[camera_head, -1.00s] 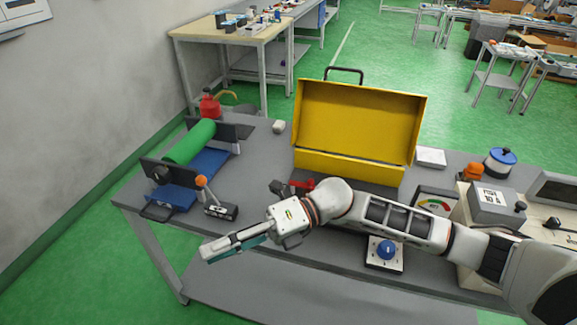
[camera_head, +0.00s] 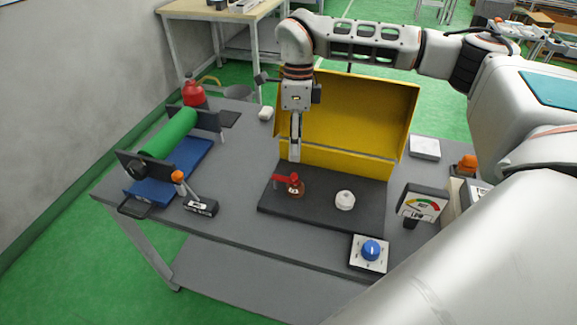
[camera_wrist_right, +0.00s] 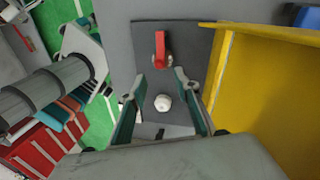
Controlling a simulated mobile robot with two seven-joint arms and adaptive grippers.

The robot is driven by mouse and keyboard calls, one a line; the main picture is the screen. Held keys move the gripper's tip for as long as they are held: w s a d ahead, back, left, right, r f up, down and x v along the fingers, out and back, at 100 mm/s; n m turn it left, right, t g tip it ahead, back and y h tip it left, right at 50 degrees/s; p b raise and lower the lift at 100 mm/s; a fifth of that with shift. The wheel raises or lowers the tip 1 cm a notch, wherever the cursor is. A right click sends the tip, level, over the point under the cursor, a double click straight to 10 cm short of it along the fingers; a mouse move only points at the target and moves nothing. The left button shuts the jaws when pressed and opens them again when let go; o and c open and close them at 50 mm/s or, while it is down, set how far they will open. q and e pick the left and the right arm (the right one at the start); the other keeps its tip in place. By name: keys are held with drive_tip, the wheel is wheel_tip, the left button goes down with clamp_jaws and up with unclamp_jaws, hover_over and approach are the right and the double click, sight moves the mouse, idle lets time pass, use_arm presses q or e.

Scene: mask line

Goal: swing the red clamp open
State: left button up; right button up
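The red clamp (camera_head: 294,186) stands on a dark base plate (camera_head: 320,207) in front of the yellow case. Its red arm points left in the head view; in the wrist view the clamp (camera_wrist_right: 161,46) lies beyond my fingertips. My right gripper (camera_head: 295,158) points down from above, just behind the clamp and over the case's front. In the wrist view its two green fingers (camera_wrist_right: 162,84) are apart with nothing between the tips, and the clamp is clear of them. A white knob (camera_head: 345,200) is right of the clamp. My left gripper cannot be made out.
The open yellow case (camera_head: 345,115) stands behind the plate. A green roller (camera_head: 168,134) is at the left, and an orange-tipped lever (camera_head: 190,190) nearer the clamp. Bare bench (camera_head: 240,165) lies left of the plate.

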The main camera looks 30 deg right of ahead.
drive_tip(key=f, duration=0.4)
drive_tip(key=s+a+f, duration=0.1)
drive_tip(key=f, duration=0.2)
drive_tip(key=shift+s, duration=0.1)
clamp_jaws()
